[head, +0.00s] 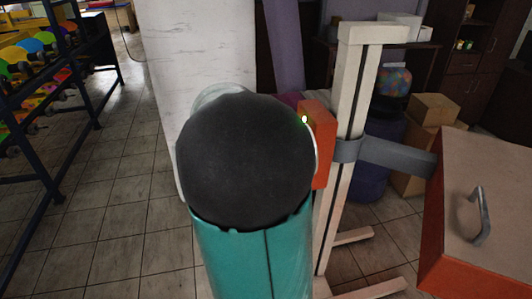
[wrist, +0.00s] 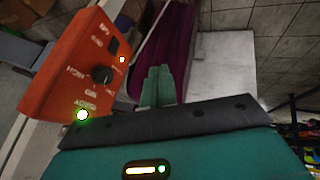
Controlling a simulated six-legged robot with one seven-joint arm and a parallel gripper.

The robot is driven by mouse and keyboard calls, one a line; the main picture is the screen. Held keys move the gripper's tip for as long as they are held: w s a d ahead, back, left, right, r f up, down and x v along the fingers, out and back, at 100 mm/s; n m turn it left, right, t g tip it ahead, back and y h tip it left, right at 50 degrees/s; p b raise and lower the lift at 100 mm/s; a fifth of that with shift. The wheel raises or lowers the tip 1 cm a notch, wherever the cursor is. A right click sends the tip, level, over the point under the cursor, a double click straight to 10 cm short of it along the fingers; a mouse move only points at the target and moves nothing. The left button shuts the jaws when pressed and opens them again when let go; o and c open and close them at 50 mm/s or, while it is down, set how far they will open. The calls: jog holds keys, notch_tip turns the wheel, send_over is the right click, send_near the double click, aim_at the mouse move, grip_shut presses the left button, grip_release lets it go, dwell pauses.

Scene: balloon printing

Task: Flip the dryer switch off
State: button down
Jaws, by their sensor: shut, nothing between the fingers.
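The orange control box (wrist: 75,65) is at the upper left of the wrist view. Its face has a round dark knob (wrist: 102,74), a small dark rectangular part (wrist: 113,46), a small orange light (wrist: 122,59) and a lit green light (wrist: 82,115). The lettering is too blurred to read, and I cannot tell which part is the dryer switch. My gripper (wrist: 158,87) is shut and empty, to the right of the box face and apart from the knob in the picture. In the head view the box (head: 324,145) is partly hidden behind my arm, and the gripper is hidden.
A white post (head: 358,90) stands behind the box, with a grey clamp arm (head: 395,155) reaching to a box with a metal handle (head: 478,215) at right. A dark rack (head: 60,110) holds colourful items at left. Tiled floor is clear between rack and arm.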

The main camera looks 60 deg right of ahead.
jog(key=s+d+f+m+g, duration=0.1)
jog(key=s+d+f, duration=0.1)
jog(key=d, duration=0.5)
jog(key=shift+s+d+f+h, duration=0.25)
jog(key=shift+s+h, duration=0.15)
jog(key=shift+s, duration=0.15)
jog(key=s+d+f, duration=0.3)
jog(key=d+f, duration=0.4)
jog(key=d, duration=0.2)
jog(key=shift+s+f, duration=0.15)
jog(key=shift+s, duration=0.05)
jog(key=shift+s+d, duration=0.1)
jog(key=shift+s, duration=0.05)
